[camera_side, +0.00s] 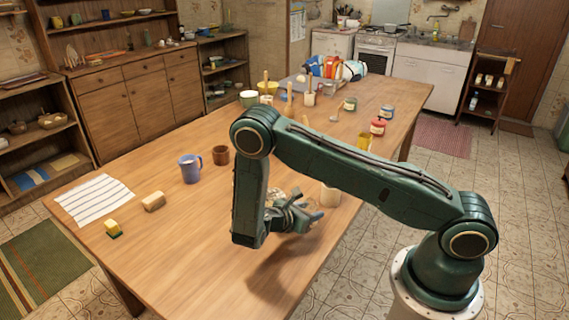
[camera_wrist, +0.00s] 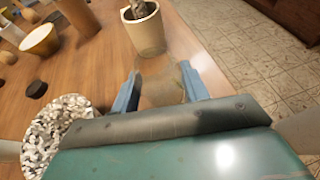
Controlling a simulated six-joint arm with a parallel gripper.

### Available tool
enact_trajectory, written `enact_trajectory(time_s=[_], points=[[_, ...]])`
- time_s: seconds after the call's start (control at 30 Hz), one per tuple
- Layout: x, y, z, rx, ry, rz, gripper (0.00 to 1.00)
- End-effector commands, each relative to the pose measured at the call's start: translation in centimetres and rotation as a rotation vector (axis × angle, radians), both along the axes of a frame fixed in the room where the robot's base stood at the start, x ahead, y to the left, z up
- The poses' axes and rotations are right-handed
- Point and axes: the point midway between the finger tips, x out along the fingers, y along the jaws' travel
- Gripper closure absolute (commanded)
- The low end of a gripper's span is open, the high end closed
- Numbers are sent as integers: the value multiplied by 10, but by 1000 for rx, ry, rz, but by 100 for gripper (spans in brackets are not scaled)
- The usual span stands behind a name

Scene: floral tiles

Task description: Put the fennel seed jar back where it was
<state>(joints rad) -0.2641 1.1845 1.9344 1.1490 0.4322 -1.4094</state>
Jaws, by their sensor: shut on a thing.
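My gripper (camera_wrist: 158,88) is shut on a see-through jar with pale brownish contents (camera_wrist: 161,84), seen between the two blue fingers in the wrist view. It looks like the fennel seed jar, but no label shows. In the side view my gripper (camera_side: 305,216) is low over the near right edge of the table, and the jar cannot be made out there. Whether the jar touches the table is unclear.
A cream pot (camera_wrist: 147,30) stands just ahead of the jar, near the table edge. A black-and-white speckled round thing (camera_wrist: 42,136) lies to the left. The front table area is clear.

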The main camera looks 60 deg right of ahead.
Motion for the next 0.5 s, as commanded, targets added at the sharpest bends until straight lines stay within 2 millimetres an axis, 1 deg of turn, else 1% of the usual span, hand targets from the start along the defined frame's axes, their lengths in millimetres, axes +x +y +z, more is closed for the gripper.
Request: enact_trajectory(time_s=[0.17, 0.2, 0.27, 0.3, 0.5], points=[[0, 0, -3, -1, 0, 0, 75], [0, 0, -3, 0, 0, 0, 49], [0, 0, -3, 0, 0, 0, 38], [0, 0, -3, 0, 0, 0, 33], [0, 0, -3, 0, 0, 0, 33]])
